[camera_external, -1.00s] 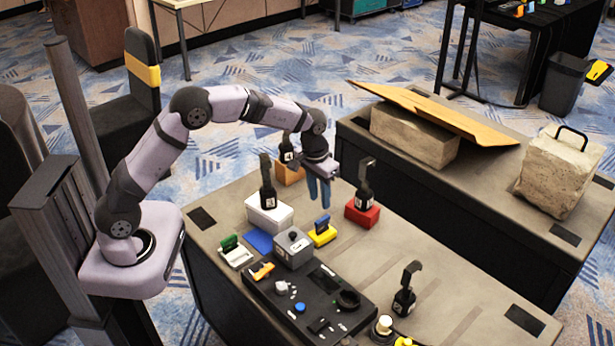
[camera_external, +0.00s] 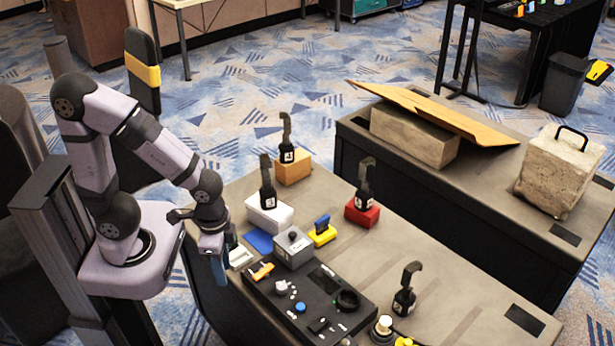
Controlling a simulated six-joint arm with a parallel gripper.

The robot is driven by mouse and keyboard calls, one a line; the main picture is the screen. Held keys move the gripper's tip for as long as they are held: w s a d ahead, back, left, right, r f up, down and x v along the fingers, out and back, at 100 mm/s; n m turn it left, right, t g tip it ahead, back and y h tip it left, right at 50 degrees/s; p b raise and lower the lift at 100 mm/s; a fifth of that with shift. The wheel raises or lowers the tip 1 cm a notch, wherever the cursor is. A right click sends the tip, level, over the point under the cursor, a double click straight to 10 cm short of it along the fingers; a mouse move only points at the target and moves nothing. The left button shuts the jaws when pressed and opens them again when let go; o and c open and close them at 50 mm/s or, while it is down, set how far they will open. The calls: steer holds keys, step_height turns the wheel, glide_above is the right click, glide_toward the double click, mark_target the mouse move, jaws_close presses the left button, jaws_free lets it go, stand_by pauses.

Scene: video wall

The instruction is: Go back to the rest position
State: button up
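My gripper (camera_external: 219,268), with blue fingers pointing down, hangs at the near left edge of the front table (camera_external: 430,255), close to my base. My arm is folded back, with its elbow high above the base. The fingers overlap in this view, so their opening cannot be told. No held object can be made out. The gripper partly covers a white box (camera_external: 241,257) with a green part on it.
A white block (camera_external: 270,216), an orange block (camera_external: 294,168) and a red block (camera_external: 362,212) each bear a black upright tool. A grey box (camera_external: 293,250), a yellow block (camera_external: 321,238) and a black control panel (camera_external: 335,318) stand nearby. A second table (camera_external: 480,205) carries stone blocks.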

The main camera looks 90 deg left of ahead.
steer(key=shift+s+d, duration=0.1)
step_height(320, 180, up, 2)
steer(key=shift+r+p, duration=0.1)
steer(key=shift+p, duration=1)
stand_by(0.4)
